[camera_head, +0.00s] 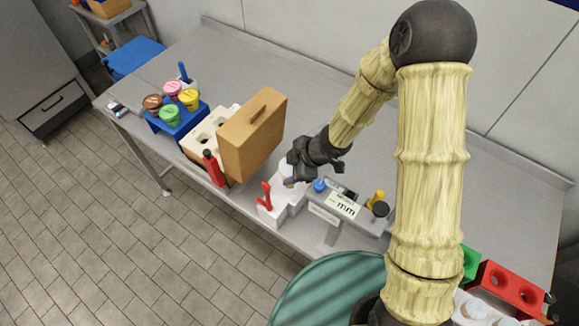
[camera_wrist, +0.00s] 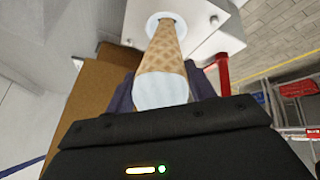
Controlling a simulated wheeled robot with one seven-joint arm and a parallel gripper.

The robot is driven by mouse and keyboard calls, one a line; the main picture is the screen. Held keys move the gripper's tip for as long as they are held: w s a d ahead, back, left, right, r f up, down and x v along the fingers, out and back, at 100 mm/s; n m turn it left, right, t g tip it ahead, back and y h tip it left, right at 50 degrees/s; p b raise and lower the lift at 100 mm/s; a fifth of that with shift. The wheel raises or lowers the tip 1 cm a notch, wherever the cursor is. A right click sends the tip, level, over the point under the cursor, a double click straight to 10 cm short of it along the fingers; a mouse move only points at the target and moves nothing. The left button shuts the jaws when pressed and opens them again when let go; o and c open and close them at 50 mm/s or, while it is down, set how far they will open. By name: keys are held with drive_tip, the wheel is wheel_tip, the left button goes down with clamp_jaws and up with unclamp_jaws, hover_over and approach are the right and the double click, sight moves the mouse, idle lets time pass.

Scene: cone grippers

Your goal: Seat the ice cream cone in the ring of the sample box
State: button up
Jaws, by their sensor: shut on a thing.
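The ice cream cone (camera_wrist: 168,65) is a tan waffle cone with a white end, and it fills the middle of the wrist view. My gripper (camera_wrist: 163,92) is shut on it, with a dark finger on each side. The cone's narrow end points away, at a pale round ring (camera_wrist: 181,20) on a white box. I cannot tell how deep the tip sits. In the head view my gripper (camera_head: 291,176) is over the white stepped box (camera_head: 287,207) with a red lever (camera_head: 265,196); it mostly hides the cone there.
A tall brown case (camera_head: 253,135) stands close left of my gripper, beside a white holed block (camera_head: 200,141) and a red bottle (camera_head: 213,168). A blue rack (camera_head: 180,124) holds several coloured cups. A labelled grey device (camera_head: 343,205) stands close on the right.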

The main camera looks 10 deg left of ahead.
drive_tip(key=shift+f+b, duration=0.45)
drive_tip(key=shift+f, duration=0.1)
drive_tip(key=o, duration=0.8)
drive_tip(key=shift+o, duration=0.2)
drive_tip(key=shift+d+r+p, duration=0.3)
drive_tip(key=shift+r+p, duration=0.05)
drive_tip(key=shift+r, duration=0.25)
drive_tip(key=p+v, duration=0.8)
drive_tip(key=v, duration=0.8)
drive_tip(key=shift+p, duration=0.4)
